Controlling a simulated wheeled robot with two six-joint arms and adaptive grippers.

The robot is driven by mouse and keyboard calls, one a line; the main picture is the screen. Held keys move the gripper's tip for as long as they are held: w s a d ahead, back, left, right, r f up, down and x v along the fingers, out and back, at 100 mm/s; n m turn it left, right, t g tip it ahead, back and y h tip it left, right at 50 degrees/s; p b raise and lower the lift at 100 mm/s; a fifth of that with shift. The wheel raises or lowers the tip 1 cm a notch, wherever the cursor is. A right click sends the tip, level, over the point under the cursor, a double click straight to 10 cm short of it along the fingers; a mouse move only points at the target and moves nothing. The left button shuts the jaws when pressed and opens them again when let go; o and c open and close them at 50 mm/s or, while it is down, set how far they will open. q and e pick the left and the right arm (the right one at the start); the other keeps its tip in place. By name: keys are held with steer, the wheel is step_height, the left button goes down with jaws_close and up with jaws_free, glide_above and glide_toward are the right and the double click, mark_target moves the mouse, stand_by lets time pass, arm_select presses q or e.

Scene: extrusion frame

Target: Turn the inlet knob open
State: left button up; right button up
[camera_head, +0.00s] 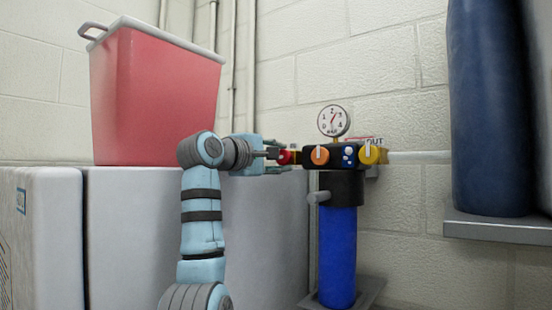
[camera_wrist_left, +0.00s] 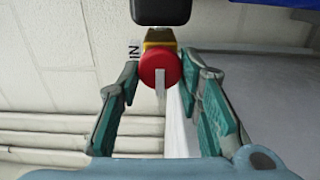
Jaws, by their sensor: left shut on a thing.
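The red inlet knob (camera_head: 285,157) is at the left end of a dark valve block (camera_head: 346,150) on the filter unit. In the left wrist view the red knob (camera_wrist_left: 152,66) faces the camera, beside an "IN" label (camera_wrist_left: 132,58). Its white pointer bar runs straight up and down in that picture. My left gripper (camera_head: 279,161) comes from the left and is shut on the knob, one finger on each side. The fingers partly hide the knob in the head view. My right gripper is not in view.
A blue filter housing (camera_head: 337,260) hangs below. A red bin (camera_head: 155,95) stands on grey boxes at left; a dark blue cylinder (camera_head: 488,110) stands at right.

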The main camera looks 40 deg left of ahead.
arm_select(q)
steer(key=shift+r, duration=0.15)
steer(key=o, duration=0.8)
steer(key=shift+c, duration=0.2)
steer(key=o, duration=0.3)
steer(key=shift+w, duration=0.1)
steer(key=shift+o, duration=0.2)
steer(key=shift+w+d, duration=0.1)
steer(key=shift+w, duration=0.1)
steer(key=s+d, duration=0.1)
steer(key=s, duration=1.1)
steer(key=shift+d, duration=0.15)
